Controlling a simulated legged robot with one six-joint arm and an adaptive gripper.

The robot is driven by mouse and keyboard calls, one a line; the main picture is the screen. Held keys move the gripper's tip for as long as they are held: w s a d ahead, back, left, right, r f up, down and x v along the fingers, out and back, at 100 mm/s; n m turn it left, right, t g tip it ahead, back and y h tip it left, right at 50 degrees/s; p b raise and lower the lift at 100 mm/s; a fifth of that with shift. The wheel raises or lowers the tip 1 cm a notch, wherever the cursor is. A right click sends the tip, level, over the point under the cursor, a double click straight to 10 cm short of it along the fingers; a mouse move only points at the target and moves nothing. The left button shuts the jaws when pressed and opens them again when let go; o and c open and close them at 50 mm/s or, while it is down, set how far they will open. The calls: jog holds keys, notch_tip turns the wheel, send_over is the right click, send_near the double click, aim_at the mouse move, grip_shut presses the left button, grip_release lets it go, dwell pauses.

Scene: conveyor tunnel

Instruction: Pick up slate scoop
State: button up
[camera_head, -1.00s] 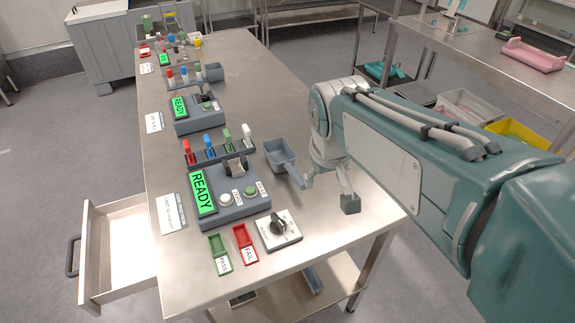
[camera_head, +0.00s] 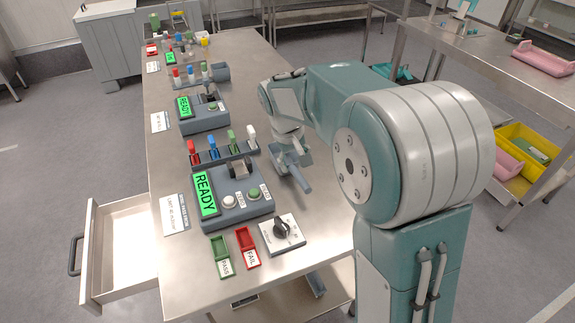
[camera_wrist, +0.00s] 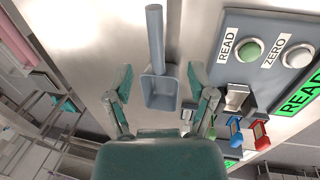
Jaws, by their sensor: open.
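The slate scoop (camera_head: 300,181) lies on the steel table, right of the nearer READY console. In the head view its handle points toward the front, and its bowl is partly hidden by my gripper (camera_head: 290,153). In the wrist view the scoop (camera_wrist: 160,92) shows whole, with its handle toward the top of the picture. My gripper (camera_wrist: 161,82) is open, with one finger on each side of the scoop's bowl. Gaps show between the fingers and the bowl in this view. How high the fingers are above the table I cannot tell.
The nearer READY console (camera_head: 233,195) stands left of the scoop, with a rack of coloured sticks (camera_head: 222,155) behind it. A knob box (camera_head: 281,234), green tray (camera_head: 221,256) and red tray (camera_head: 247,247) are in front. An open drawer (camera_head: 127,245) juts out left.

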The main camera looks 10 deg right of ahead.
aim_at(302, 182)
jog(key=f, duration=0.3)
jog(key=d+f, duration=0.1)
jog(key=f, duration=0.2)
jog(key=d+f, duration=0.1)
jog(key=f, duration=0.2)
jog(key=shift+w+d+f, duration=0.15)
jog(key=shift+w+f, duration=0.05)
grip_shut()
